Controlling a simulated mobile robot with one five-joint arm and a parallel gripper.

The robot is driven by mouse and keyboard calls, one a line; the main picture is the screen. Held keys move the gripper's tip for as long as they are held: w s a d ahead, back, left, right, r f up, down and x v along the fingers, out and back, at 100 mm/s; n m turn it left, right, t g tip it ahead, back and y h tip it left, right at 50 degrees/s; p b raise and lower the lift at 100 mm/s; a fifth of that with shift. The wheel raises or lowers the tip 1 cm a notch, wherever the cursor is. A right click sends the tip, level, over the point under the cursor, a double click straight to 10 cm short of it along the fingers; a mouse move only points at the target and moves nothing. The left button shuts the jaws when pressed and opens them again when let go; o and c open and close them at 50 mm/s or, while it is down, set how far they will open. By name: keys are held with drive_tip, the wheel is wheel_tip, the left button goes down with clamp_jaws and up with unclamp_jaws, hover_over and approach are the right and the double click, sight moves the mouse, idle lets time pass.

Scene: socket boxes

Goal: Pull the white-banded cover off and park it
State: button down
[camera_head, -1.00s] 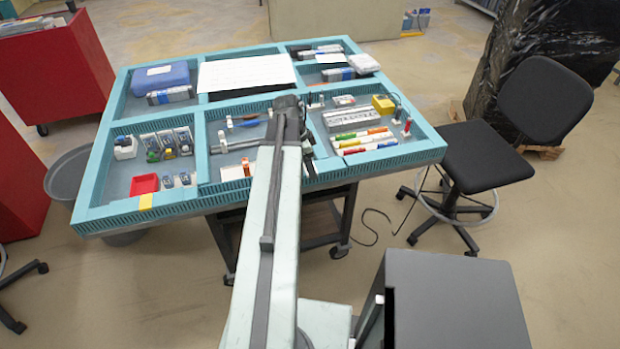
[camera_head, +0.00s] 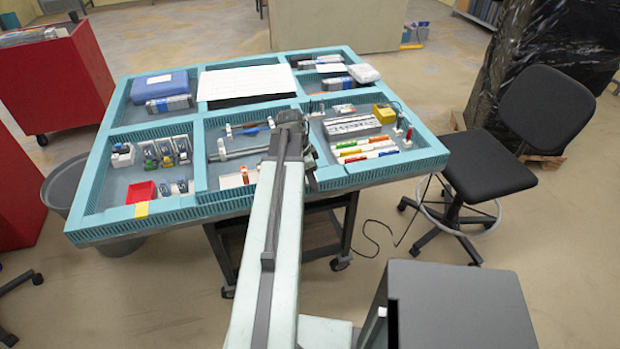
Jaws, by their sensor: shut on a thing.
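My gripper (camera_head: 310,172) is largely hidden by my own arm, over the middle front compartment of the teal tray table (camera_head: 245,208). Only a dark part shows right of the arm. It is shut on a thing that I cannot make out. I cannot pick out the white-banded cover with certainty. The middle front compartment holds a blue piece (camera_head: 254,130) between pale holders, a long grey bar (camera_head: 243,153) and an orange piece (camera_head: 245,175) by a white card.
The right front compartment holds coloured sticks (camera_head: 362,147), a grey block (camera_head: 352,126) and a yellow box (camera_head: 384,114). The left one holds a red tray (camera_head: 140,192) and small devices (camera_head: 164,153). A blue case (camera_head: 158,86) and a white sheet (camera_head: 246,82) lie behind. A chair (camera_head: 480,165) stands right.

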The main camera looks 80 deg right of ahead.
drive_tip(key=shift+w+r, duration=0.15)
drive_tip(key=shift+r, duration=0.05)
drive_tip(key=shift+r, duration=0.1)
wheel_tip(320, 180, up, 5)
drive_tip(key=p, duration=0.5)
idle(0.4)
